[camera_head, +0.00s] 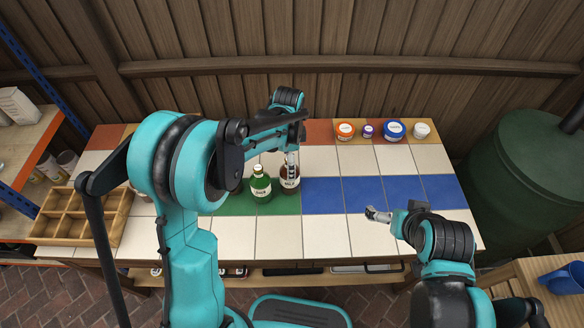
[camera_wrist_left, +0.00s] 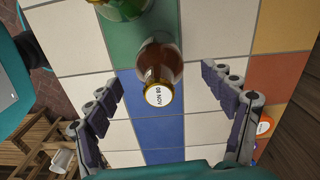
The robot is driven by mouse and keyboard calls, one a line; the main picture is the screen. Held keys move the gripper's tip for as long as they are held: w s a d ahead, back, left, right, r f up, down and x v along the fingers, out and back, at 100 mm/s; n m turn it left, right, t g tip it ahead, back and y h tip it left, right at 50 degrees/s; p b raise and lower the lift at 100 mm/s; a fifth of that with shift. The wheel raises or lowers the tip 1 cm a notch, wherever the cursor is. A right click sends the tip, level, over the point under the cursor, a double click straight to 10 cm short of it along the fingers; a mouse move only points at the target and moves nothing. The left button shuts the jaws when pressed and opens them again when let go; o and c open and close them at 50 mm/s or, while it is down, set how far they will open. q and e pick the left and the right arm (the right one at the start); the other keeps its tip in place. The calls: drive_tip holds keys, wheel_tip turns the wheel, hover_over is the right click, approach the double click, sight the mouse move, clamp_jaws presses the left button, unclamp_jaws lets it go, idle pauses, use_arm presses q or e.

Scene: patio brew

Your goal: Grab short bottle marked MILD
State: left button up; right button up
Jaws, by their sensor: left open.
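A brown bottle (camera_head: 290,186) with a white label stands on the tiled counter, next to a green bottle (camera_head: 261,186). The lettering on both labels is too small to read surely. My left gripper (camera_head: 292,160) is above the brown bottle and hides part of it. In the left wrist view the brown bottle (camera_wrist_left: 156,65) shows from above, with a white cap marked 08 NOV. My open left fingers (camera_wrist_left: 165,90) are on either side of it, apart from it. The green bottle (camera_wrist_left: 124,8) is at that view's top edge. My right gripper (camera_head: 377,214) is over the counter's right half.
Several lidded jars, including an orange-lidded one (camera_head: 345,131) and a blue-lidded one (camera_head: 393,130), stand at the back right. A wooden compartment tray (camera_head: 73,241) lies at the left. A green barrel (camera_head: 520,180) stands right of the counter. The blue tiles (camera_head: 325,195) are clear.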

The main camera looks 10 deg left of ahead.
use_arm(q)
wheel_tip(320, 180, down, 2)
drive_tip(key=shift+s+d+f+b, duration=0.1)
drive_tip(key=shift+s+b, duration=0.05)
drive_tip(key=shift+b, duration=0.2)
drive_tip(key=f+b, duration=0.1)
drive_tip(key=f, duration=0.1)
drive_tip(key=f+b, duration=0.1)
drive_tip(key=f, duration=0.2)
drive_tip(key=shift+w+d, duration=0.1)
drive_tip(key=shift+w, duration=0.1)
drive_tip(key=shift+c, duration=1.1)
drive_tip(key=c, duration=1.6)
